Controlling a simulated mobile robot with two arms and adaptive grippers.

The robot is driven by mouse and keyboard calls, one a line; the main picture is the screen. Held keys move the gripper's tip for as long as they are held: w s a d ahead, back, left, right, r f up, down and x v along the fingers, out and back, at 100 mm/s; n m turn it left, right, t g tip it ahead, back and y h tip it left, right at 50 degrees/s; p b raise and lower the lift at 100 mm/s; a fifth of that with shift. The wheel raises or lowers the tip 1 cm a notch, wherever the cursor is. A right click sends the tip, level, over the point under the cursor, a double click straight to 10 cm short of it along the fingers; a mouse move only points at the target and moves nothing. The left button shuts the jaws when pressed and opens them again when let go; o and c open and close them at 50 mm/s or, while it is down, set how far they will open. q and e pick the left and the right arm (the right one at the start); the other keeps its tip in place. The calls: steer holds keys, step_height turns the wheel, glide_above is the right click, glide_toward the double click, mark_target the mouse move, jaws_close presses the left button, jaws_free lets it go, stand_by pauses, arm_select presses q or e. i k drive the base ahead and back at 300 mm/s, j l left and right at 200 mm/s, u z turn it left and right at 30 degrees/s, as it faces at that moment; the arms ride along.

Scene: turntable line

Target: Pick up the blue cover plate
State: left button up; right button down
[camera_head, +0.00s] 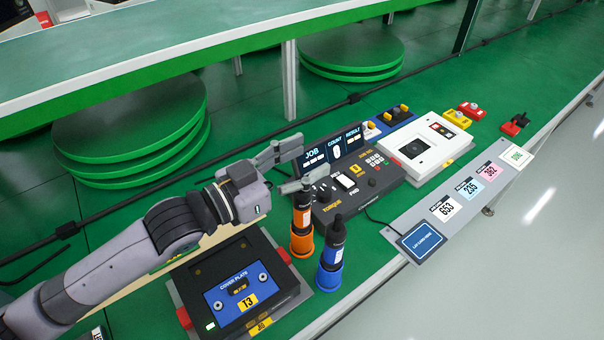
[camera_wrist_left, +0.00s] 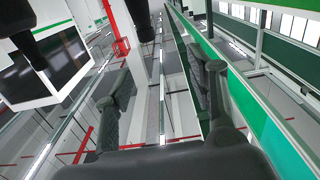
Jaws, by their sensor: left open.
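The blue cover plate (camera_head: 240,292) lies in a black fixture (camera_head: 204,275) at the bottom of the head view. It carries a dark handle in its middle, two round screws and a yellow T3 label. My left gripper (camera_head: 288,168) is open and empty, above and to the right of the fixture, near the orange-based screwdriver and the job console. In the left wrist view the two fingers of my left gripper (camera_wrist_left: 160,95) stand apart with nothing between them; the plate does not show there. My right gripper is not in view.
An orange-based screwdriver (camera_head: 302,226) and a blue-based one (camera_head: 332,256) stand right of the fixture. Behind them is a torque console (camera_head: 352,187) with a display (camera_head: 333,149). A grey card strip (camera_head: 462,203) runs along the front edge. Green turntables (camera_head: 140,125) stand behind.

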mark_target(243, 292)
steer(key=k+l, duration=1.2)
steer(key=l, duration=0.1)
